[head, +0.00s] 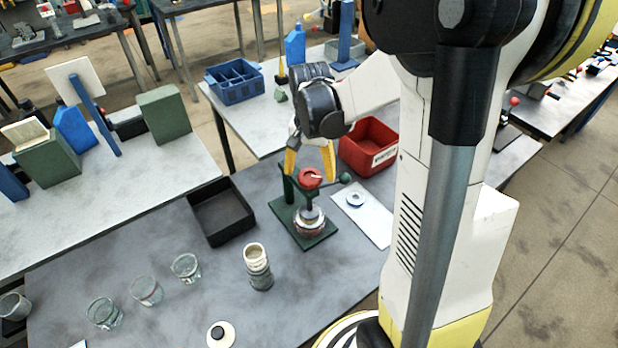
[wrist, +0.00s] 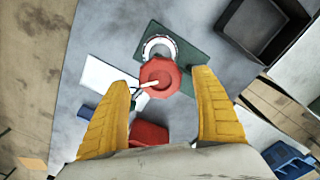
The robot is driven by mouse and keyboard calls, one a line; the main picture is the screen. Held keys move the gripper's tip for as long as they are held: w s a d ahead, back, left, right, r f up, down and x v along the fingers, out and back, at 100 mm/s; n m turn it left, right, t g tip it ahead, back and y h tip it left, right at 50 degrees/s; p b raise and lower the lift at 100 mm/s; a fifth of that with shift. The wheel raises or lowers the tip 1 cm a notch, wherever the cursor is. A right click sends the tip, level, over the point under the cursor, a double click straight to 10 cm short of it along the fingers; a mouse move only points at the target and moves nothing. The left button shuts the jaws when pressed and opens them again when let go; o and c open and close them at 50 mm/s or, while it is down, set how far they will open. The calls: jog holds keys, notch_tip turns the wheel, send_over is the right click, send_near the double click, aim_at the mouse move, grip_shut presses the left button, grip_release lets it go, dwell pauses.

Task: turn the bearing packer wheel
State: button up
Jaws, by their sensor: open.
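The bearing packer stands on the grey table, with a dark green base plate (head: 317,238) and green frame. Its red wheel (head: 309,179) sits on top, with a pale mark or handle on it. In the wrist view the red wheel (wrist: 160,76) lies just beyond my fingertips, near the middle. My gripper (head: 311,162) is above the packer, pointing down, its yellow fingers spread to either side of the wheel in the head view. In the wrist view my gripper (wrist: 166,78) is open and holds nothing. I cannot tell whether a finger touches the wheel.
A red bin (head: 368,143) stands behind the packer, and a white sheet with a ring (head: 356,199) lies to its right. A black tray (head: 222,212) is at the left. A stacked jar (head: 258,266) and several glasses (head: 146,290) stand in front.

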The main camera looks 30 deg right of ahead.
aim_at(310, 175)
jog(key=shift+f, duration=0.85)
jog(key=c, duration=1.2)
jog(key=o, duration=1.2)
jog(key=shift+r, duration=0.15)
notch_tip(310, 175, up, 12)
